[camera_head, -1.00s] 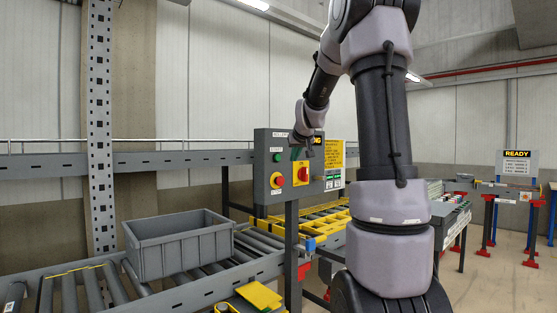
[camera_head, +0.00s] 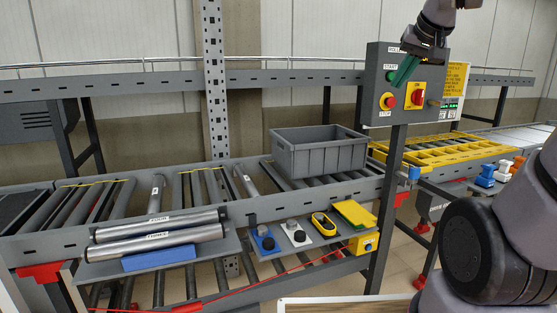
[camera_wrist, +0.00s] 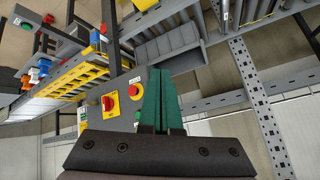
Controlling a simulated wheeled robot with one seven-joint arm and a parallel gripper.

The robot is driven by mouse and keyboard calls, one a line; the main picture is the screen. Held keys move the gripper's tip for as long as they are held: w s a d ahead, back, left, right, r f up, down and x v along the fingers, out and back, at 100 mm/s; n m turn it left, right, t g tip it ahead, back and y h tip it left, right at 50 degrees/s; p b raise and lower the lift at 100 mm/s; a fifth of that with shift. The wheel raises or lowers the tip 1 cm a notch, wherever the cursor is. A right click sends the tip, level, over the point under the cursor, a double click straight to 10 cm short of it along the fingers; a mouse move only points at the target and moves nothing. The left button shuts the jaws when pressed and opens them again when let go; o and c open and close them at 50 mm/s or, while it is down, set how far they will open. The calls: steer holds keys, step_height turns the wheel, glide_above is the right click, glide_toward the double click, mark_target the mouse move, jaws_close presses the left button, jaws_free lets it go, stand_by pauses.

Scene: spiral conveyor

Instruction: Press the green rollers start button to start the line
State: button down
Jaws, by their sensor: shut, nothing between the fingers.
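The green start button (camera_head: 391,76) is on the upper left of the grey control box (camera_head: 374,97), under a START label. My gripper (camera_head: 400,76) is shut and empty, with its green fingers pointing down and left in front of the box, just right of the button and overlapping its edge. I cannot tell whether they touch. In the wrist view the closed fingers (camera_wrist: 161,78) reach past the box's edge, beside the stop button (camera_wrist: 133,91).
A grey crate (camera_head: 318,157) stands on the roller conveyor, left of the box post. A yellow frame (camera_head: 440,151) lies at right. A shelf (camera_head: 219,245) in front holds metal rollers (camera_head: 160,233) and small devices. A steel upright (camera_head: 214,80) stands behind.

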steer(key=s+a+f, duration=0.2)
steer(key=s, duration=0.4)
steer(key=s+a+f+m+g+y, duration=0.1)
steer(key=s+a+f, duration=0.1)
steer(key=s, duration=0.4)
steer(key=shift+s+f+g, duration=0.25)
steer(key=shift+s+g, duration=0.05)
steer(key=shift+s, duration=0.05)
